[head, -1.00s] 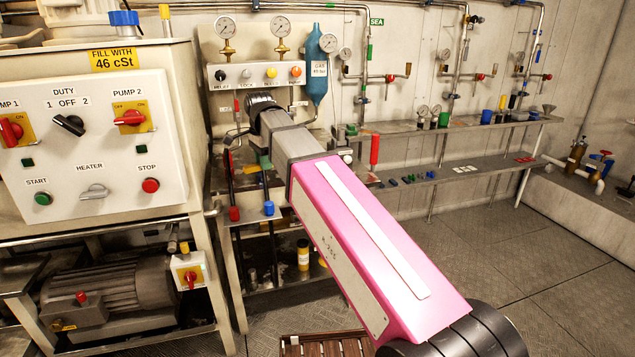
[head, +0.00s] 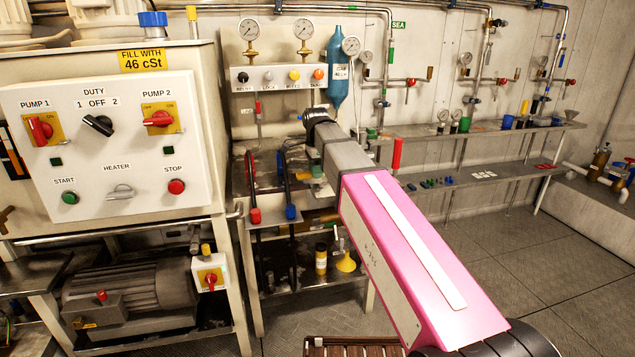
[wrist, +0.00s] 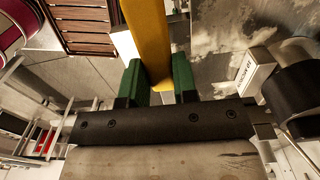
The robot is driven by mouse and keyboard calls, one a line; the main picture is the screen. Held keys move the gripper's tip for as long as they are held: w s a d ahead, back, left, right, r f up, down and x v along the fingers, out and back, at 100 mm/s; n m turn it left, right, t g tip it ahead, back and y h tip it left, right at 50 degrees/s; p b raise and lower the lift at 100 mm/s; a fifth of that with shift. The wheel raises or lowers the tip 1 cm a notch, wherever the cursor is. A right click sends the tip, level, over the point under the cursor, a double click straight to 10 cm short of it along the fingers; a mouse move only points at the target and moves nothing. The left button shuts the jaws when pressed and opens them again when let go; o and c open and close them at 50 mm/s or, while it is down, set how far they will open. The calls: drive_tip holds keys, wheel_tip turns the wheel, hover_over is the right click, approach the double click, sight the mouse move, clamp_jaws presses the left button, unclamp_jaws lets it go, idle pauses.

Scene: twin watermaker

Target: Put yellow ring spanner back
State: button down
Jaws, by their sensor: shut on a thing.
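The yellow ring spanner (wrist: 150,40) shows in the wrist view as a broad yellow bar running up out of the top edge. My gripper (wrist: 158,84) has its two green fingers on either side of the spanner and is shut on it. The ring ends of the spanner are not clear in the wrist view. In the head view my arm reaches away from the lower right, and its end is above the small bench below the gauges. The spanner is not clearly seen there. I cannot tell where its place is.
A control panel (head: 110,150) with red knobs stands at the left. Red and blue capped hoses hang left of my arm. A yellow funnel (head: 346,262) stands on the lower shelf. A slatted wooden crate (head: 350,347) is at the bottom. Floor at right (head: 520,250) is clear.

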sight(317, 188)
drive_tip(key=shift+w+d+f, duration=0.2)
drive_tip(key=shift+w+f, duration=0.05)
drive_tip(key=shift+f, duration=1.95)
drive_tip(key=shift+f, duration=0.15)
drive_tip(key=c, duration=0.9)
unclamp_jaws()
wheel_tip(317, 188, up, 12)
drive_tip(key=shift+r, duration=0.15)
